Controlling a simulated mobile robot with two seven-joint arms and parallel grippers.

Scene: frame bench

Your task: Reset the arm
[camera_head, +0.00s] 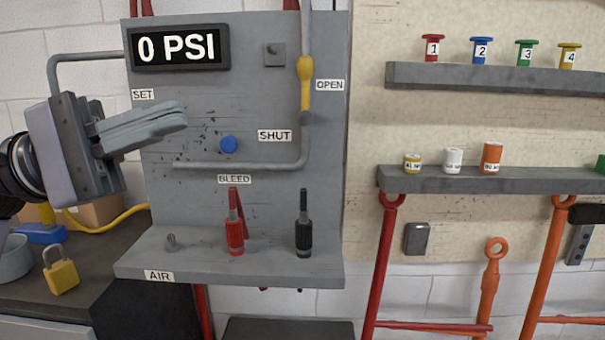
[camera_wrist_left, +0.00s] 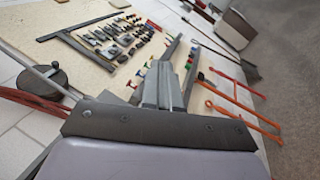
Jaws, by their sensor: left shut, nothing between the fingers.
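My left gripper (camera_head: 182,115) comes in from the left in the head view. Its two fingers are together with nothing between them, and they hang in the air in front of the grey air panel (camera_head: 270,110). In the left wrist view my left gripper (camera_wrist_left: 172,55) points across the pegboard wall, its fingers side by side. My right gripper is not in view. The panel carries a display (camera_head: 180,47) reading 0 PSI, a yellow lever (camera_head: 305,82) beside the OPEN label, and a blue button (camera_head: 228,144).
On the panel's ledge (camera_head: 190,265) stand a red fitting (camera_head: 235,235) and a black fitting (camera_head: 303,235). Shelves (camera_head: 500,76) of numbered spools and small cans are at right.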

